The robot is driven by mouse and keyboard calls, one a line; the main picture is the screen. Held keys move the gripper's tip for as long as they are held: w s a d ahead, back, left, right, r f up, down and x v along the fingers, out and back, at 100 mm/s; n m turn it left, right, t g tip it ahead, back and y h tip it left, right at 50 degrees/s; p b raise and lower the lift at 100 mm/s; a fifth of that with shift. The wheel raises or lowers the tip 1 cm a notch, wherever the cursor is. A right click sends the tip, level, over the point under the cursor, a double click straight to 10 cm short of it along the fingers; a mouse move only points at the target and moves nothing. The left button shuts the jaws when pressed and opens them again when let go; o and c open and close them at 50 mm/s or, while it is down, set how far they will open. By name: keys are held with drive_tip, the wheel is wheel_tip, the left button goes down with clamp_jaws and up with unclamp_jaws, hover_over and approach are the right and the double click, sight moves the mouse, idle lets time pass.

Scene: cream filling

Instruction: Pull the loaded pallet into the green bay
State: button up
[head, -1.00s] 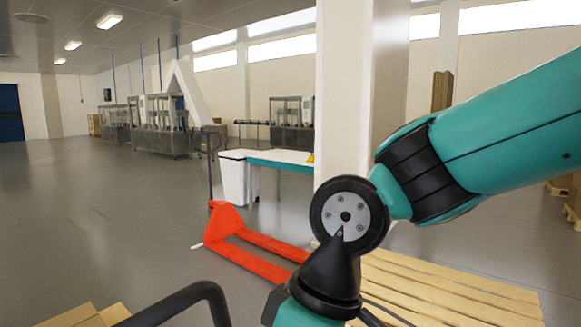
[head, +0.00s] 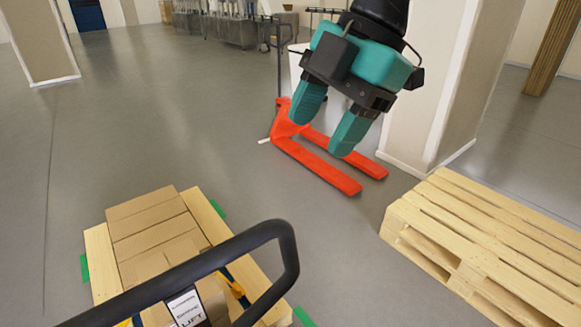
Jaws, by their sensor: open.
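The loaded pallet (head: 101,262) is at the lower left in the head view, a pale wooden pallet with brown cardboard boxes (head: 150,222) on it. Green floor marks (head: 84,268) show at its left side, near its far right corner and at its lower right; the pallet lies between them. Its near end is hidden. A black looped handle (head: 287,250) crosses in front of the load, with a label reading "LIFT" below it. My gripper (head: 318,135) hangs at the upper middle, with teal fingers apart and nothing between them, away from the handle.
A red-orange pallet jack (head: 318,163) stands on the floor behind my gripper. An empty wooden pallet (head: 490,235) lies at the right. A white pillar (head: 440,85) stands behind it, another (head: 38,40) at the upper left. The left floor is clear.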

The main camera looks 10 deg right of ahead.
sight(271, 224)
drive_tip(key=p+x, duration=0.2)
drive_tip(key=x, duration=1.5)
drive_tip(key=shift+f+p, duration=0.25)
drive_tip(key=shift+p, duration=0.15)
clamp_jaws()
idle(0.5)
idle(0.3)
